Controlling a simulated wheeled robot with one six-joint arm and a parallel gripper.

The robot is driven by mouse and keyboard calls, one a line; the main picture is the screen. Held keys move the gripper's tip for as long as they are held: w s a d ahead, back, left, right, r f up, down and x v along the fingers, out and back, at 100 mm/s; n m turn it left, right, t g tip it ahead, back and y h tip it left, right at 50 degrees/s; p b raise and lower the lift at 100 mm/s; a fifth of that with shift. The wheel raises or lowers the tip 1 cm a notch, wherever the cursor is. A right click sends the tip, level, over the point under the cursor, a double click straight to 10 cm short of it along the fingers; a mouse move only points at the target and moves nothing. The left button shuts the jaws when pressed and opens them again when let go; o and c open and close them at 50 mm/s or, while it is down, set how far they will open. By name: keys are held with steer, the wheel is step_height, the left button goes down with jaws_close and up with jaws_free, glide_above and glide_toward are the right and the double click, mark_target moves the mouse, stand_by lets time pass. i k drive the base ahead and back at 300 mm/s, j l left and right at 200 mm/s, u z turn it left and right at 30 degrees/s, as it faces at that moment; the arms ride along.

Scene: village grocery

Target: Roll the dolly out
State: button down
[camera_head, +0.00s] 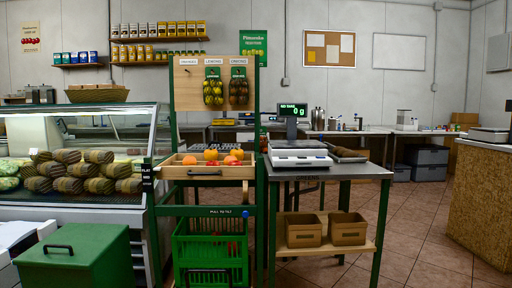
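I cannot make out a dolly for certain in the head view. A green crate (208,247) with a dark handle sits low inside a green-framed stand (264,225), and a little red shows inside it. Whatever is under the crate is cut off by the bottom edge. My gripper is not in view.
A wooden drawer (205,172) with oranges and red fruit sits above the crate. A steel table (335,170) with a scale (298,153) stands to the right, two brown boxes (347,229) on its shelf. A glass display case (75,140) is left. Tiled floor (425,240) is clear at right.

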mark_target(201, 271)
steer(key=i+u, duration=0.25)
steer(key=i, duration=0.25)
steer(key=i+l+u, duration=0.1)
steer(key=i+u, duration=0.15)
steer(key=i, duration=0.3)
steer(key=i+l+u, duration=0.2)
steer(key=i, duration=0.3)
